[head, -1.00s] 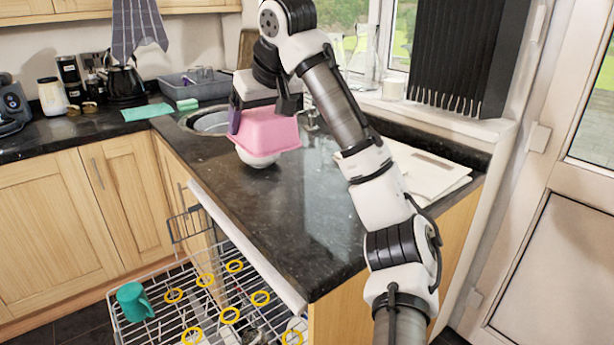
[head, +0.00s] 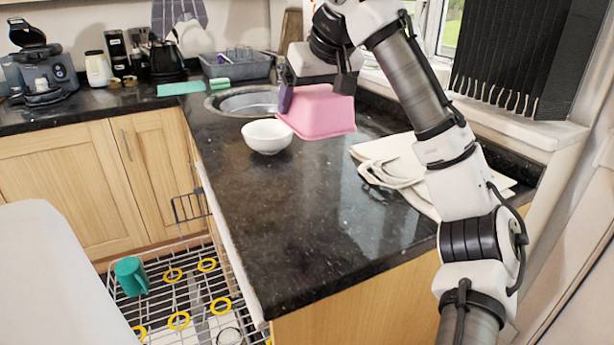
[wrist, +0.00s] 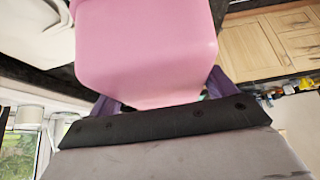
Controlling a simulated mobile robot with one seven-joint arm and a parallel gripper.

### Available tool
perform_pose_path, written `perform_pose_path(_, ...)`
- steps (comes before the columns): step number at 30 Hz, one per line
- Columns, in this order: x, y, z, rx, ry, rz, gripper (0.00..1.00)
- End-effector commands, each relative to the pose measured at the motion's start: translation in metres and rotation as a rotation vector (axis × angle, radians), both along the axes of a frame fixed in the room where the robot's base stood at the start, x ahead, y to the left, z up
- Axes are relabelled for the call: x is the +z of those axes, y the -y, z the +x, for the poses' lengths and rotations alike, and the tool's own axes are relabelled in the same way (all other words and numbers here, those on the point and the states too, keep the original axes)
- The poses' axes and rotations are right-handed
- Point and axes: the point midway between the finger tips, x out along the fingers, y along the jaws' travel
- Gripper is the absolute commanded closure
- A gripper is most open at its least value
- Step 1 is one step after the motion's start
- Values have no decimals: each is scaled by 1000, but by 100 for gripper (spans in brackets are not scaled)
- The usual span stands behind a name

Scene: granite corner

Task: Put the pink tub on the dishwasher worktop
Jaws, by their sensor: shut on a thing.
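The pink tub (head: 318,112) is in my gripper (head: 315,92), above the dark granite worktop (head: 230,215) over the dishwasher. My gripper is shut on the tub by its far side. In the head view the tub looks upside down or strongly tilted, and I cannot tell whether its lower edge touches the worktop. In the wrist view the tub (wrist: 148,45) fills the top middle between the purple fingers. Its inside is hidden in both views.
A white bowl (head: 267,136) stands on the worktop left of the tub. The sink (head: 245,101) is behind it. White folded things (head: 405,165) lie to the right. The worktop's front is clear. The open dishwasher rack (head: 190,295) holds a teal mug (head: 131,276).

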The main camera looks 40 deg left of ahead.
Motion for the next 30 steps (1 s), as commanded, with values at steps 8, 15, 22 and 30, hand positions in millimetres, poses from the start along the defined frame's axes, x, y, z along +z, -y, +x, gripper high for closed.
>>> perform_pose_path(8,-79,1,1,-1,-2,-3,40)
perform_pose_path(15,-120,0,1,-2,-1,-1,40)
perform_pose_path(22,-137,1,1,-2,-1,-1,40)
perform_pose_path(30,-168,0,0,-1,0,1,40)
